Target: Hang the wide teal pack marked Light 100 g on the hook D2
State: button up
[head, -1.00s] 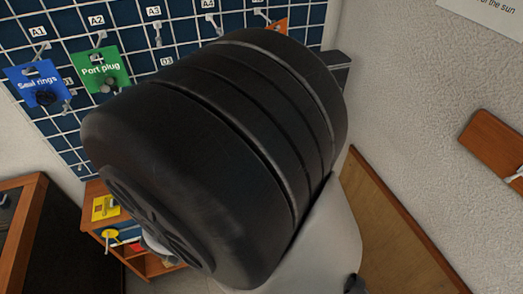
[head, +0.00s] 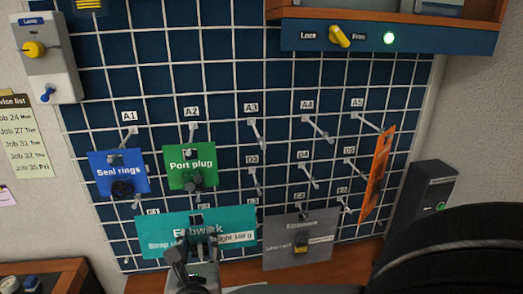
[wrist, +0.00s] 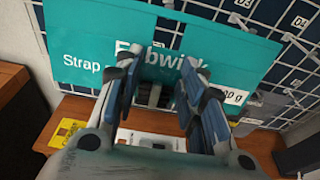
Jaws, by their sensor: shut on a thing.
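The wide teal pack (head: 224,219) shows in the lower left of the head view, in front of the grid board. Its "100 g" label is readable at its right side. It also fills the upper wrist view (wrist: 80,35). My gripper (head: 195,246) is shut on the lower middle of the pack, with both fingers also visible in the wrist view (wrist: 160,75). The pack stands roughly upright, facing me. Hook D2 and its label cannot be made out; the green and teal packs cover that area. I cannot tell whether the hanging hole touches a hook.
A green Port plug pack (head: 190,166) hangs just above, with a blue Seal rings pack (head: 118,172) at its left. A grey pack (head: 283,250) is close to the teal pack's right. An orange pack (head: 377,175) hangs farther right. Hooks D3 (head: 255,182) and D4 (head: 310,178) are empty.

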jog(key=b+x, duration=0.1)
jog(key=x, duration=0.8)
jog(key=shift+w+r, duration=0.2)
dwell(0.6)
dwell(0.6)
jog(key=o, duration=1.2)
jog(key=shift+s, duration=0.1)
